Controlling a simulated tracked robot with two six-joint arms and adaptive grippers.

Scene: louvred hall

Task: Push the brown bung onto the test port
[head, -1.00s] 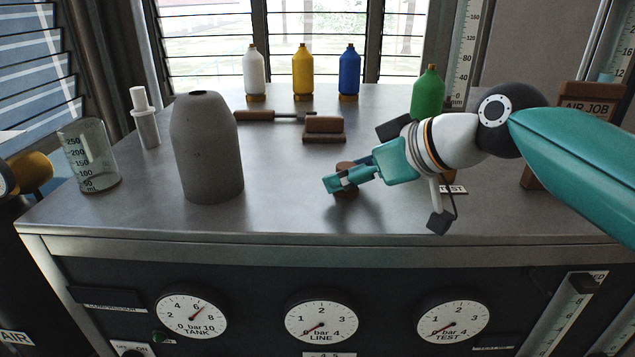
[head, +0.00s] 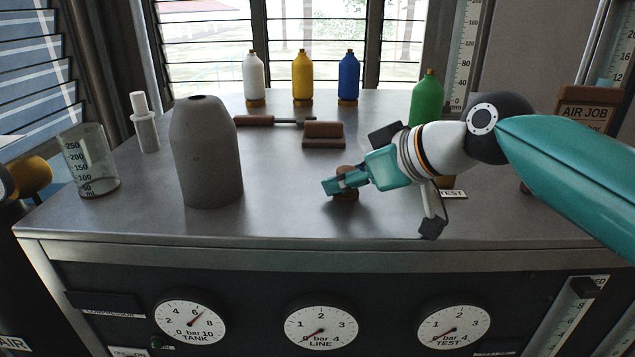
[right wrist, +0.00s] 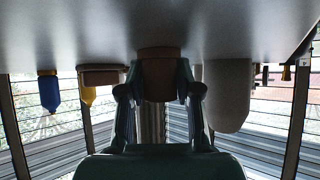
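The brown bung (head: 346,196) stands upright on or just above the grey bench top, near its front edge. My right gripper (head: 345,183) reaches in from the right, with its fingers on either side of the bung. In the right wrist view the bung (right wrist: 160,75) sits between both fingertips, which appear to touch its sides. A TEST label (head: 452,194) lies on the bench to the right, partly behind my right arm. I cannot make out the test port; my forearm and gripper cover that area. My left gripper is not in view.
A grey bottle-shaped body (head: 207,155) stands left of the gripper. A brown block (head: 324,134) and a brown-handled tool (head: 255,120) lie behind. A green bottle (head: 425,98) stands behind my arm. A glass beaker (head: 90,162) is at the far left. The middle of the bench is clear.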

